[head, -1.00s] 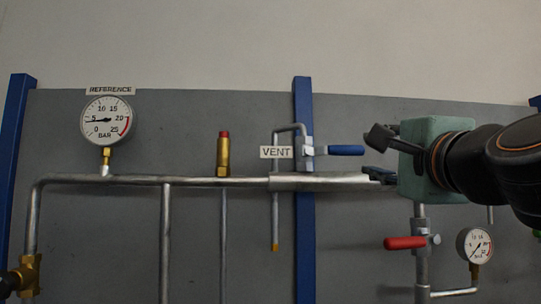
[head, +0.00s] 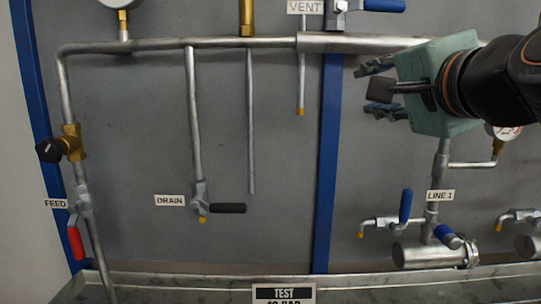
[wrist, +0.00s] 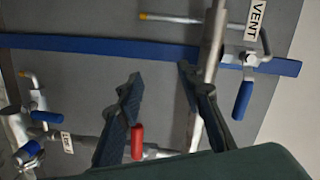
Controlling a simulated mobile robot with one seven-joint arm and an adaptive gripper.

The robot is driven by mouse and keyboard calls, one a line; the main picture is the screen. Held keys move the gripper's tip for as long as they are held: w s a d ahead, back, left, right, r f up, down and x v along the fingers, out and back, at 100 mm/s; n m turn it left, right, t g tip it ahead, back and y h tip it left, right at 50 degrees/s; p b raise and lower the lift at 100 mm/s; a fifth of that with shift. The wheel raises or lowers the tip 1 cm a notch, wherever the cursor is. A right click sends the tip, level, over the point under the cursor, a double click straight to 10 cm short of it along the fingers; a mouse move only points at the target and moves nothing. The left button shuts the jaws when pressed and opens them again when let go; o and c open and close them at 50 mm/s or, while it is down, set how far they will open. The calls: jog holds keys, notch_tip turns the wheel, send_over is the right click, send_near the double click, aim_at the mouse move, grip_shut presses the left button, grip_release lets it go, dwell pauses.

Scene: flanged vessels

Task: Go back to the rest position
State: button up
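My gripper (head: 380,90) is at the upper right of the head view, in front of the panel and below the thick header pipe (head: 375,42). Its two dark fingers are spread apart with nothing between them. In the wrist view my gripper (wrist: 160,85) is also open. A red valve handle (wrist: 138,142) shows beyond the fingers there, and I cannot tell how far away it is. My gripper and arm hide part of the LINE 1 riser and its gauge (head: 505,132) in the head view.
The panel carries a FEED valve with a red handle (head: 75,243), a DRAIN valve with a black handle (head: 227,208), a blue VENT handle (head: 384,5) and a blue LINE 1 handle (head: 405,206). A flanged vessel (head: 428,254) sits below LINE 1. A blue post (head: 328,165) stands mid-panel.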

jog(key=s+a+f+n+g, duration=0.2)
jog(key=f+n+g, duration=0.1)
jog(key=f, duration=0.7)
jog(key=s+a+f+n+g, duration=0.2)
jog(key=a+f+n+g, duration=0.15)
jog(key=f, duration=0.65)
jog(key=s+d+f+n+g+h, duration=0.1)
jog(key=s+f+n+g, duration=0.15)
jog(key=s+f, duration=0.4)
jog(key=s+d+f+n+g+h, duration=0.1)
jog(key=s+f+n+g, duration=0.15)
jog(key=f, duration=0.75)
notch_tip(320, 180, up, 30)
jog(key=s+n+p, duration=0.1)
jog(key=p, duration=2.9)
jog(key=shift+d+f, duration=0.15)
jog(key=shift+d, duration=0.15)
jog(key=shift+a, duration=0.1)
